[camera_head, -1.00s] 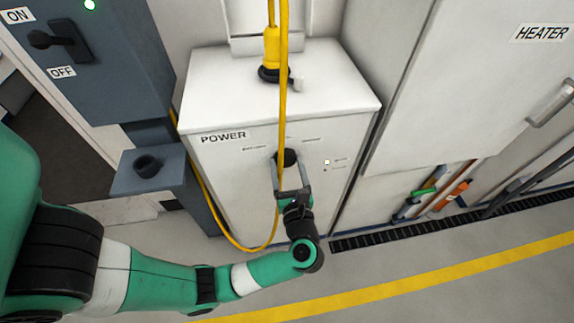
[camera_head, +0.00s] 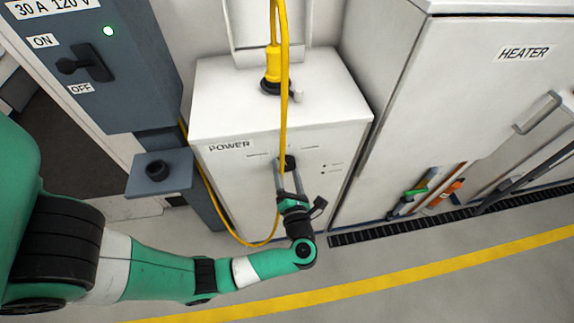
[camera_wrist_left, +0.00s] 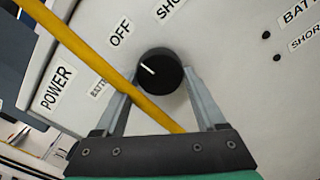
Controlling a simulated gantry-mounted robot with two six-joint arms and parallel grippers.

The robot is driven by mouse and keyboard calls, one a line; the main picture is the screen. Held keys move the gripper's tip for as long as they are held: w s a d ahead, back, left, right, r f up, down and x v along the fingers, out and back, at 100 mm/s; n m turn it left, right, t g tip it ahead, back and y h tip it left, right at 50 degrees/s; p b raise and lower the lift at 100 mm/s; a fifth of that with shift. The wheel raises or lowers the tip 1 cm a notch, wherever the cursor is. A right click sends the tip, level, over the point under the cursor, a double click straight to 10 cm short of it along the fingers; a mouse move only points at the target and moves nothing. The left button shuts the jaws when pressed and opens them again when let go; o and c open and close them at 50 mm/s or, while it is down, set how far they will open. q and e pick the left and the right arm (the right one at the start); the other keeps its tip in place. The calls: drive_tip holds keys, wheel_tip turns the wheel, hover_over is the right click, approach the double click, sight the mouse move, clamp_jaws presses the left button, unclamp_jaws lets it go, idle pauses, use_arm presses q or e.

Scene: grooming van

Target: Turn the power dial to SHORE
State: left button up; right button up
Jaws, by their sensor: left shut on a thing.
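The power dial (camera_wrist_left: 160,72) is a round black knob with a white pointer line, on the white POWER cabinet (camera_head: 235,185). In the left wrist view the pointer line slants up and left, roughly towards the OFF label (camera_wrist_left: 121,33). The SHORE label (camera_wrist_left: 171,8) is partly cut off at the top edge. My left gripper (camera_head: 285,167) is shut on the dial, one finger on each side; the fingers also show in the left wrist view (camera_wrist_left: 160,82). My right gripper is not in view.
A yellow cable (camera_head: 283,100) hangs from a plug (camera_head: 273,62) and crosses in front of the dial, close to my fingers. Two small indicators (camera_wrist_left: 271,46) look dark. A grey ON/OFF switch box (camera_head: 110,95) stands left, the HEATER cabinet (camera_head: 440,110) right.

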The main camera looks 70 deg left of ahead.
use_arm(q)
drive_tip(key=m+p, duration=0.1)
drive_tip(key=m, duration=0.1)
drive_tip(key=m+p, duration=0.3)
drive_tip(key=shift+r+m, duration=0.25)
drive_tip(key=shift+m, duration=0.05)
drive_tip(key=shift+f+m+p, duration=0.1)
drive_tip(key=shift+m+p, duration=1.1)
drive_tip(key=shift+m, duration=1)
drive_tip(key=o, duration=1.3)
drive_tip(key=d, duration=0.3)
drive_tip(key=s+d, duration=0.1)
drive_tip(key=d, duration=0.3)
drive_tip(key=s+d, duration=0.1)
drive_tip(key=d, duration=0.3)
drive_tip(key=shift+s+d, duration=0.1)
drive_tip(key=shift+d, duration=0.1)
